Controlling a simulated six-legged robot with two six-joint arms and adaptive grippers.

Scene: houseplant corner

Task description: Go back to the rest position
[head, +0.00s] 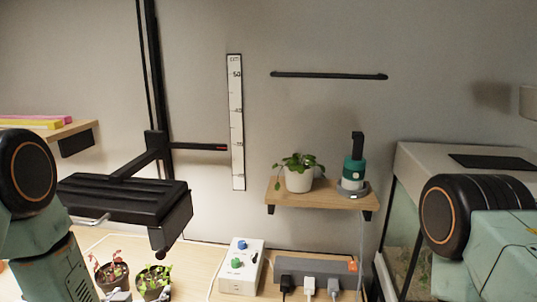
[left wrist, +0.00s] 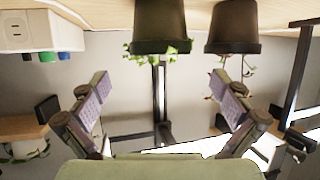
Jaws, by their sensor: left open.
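My left gripper (head: 118,296) shows only as a small grey part at the bottom edge of the head view, close to two dark plant pots. In the left wrist view my left gripper (left wrist: 160,85) is open, its two padded fingers wide apart with nothing between them. The picture there is upside down, and the two dark pots (left wrist: 160,27) (left wrist: 233,27) show beyond the fingertips. My left arm comes in from the left of the head view. Part of my right arm shows at the right; the right gripper is out of the picture.
A black lamp-like fixture (head: 125,198) on a post hangs over the pots. A white control box (head: 241,266) and a grey power strip (head: 312,270) lie on the table. A wall shelf (head: 320,198) holds a white-potted plant (head: 298,179) and a green device (head: 354,172). A glass tank (head: 405,238) stands right.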

